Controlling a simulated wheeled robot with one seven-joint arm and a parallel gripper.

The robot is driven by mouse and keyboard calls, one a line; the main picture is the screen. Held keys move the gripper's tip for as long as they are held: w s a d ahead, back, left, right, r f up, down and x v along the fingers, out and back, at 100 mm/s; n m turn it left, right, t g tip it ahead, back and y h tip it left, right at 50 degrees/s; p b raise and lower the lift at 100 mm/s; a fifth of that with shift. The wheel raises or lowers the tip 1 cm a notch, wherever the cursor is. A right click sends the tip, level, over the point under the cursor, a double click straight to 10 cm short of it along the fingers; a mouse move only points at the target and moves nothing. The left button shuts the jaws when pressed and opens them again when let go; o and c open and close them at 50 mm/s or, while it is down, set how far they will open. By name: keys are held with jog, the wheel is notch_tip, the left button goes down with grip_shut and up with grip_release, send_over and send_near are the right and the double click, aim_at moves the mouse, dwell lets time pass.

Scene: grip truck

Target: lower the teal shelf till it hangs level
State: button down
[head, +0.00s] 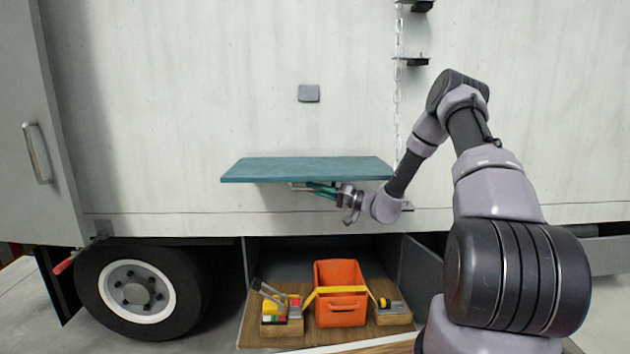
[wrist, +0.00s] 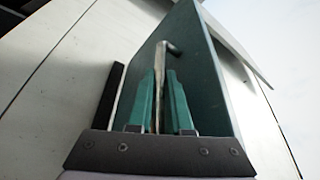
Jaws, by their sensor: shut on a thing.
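The teal shelf (head: 305,169) sticks out from the white truck side in the head view. It looks close to level, but I cannot tell its exact tilt. Its underside fills the middle of the wrist view (wrist: 205,75). My gripper (head: 320,187) is just under the shelf, reaching in from the right.
A grey square plate (head: 309,93) sits on the truck wall above the shelf. A chain (head: 398,100) hangs at the right, by black brackets. Below is an open bay with an orange bin (head: 340,275) and small wooden boxes (head: 282,326). A wheel (head: 138,290) is at lower left.

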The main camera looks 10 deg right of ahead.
jog(key=shift+f, duration=0.3)
jog(key=c, duration=0.8)
grip_release()
jog(key=shift+c, duration=0.2)
jog(key=v, duration=1)
jog(key=shift+d, duration=0.4)
jog(key=shift+s+f, duration=0.1)
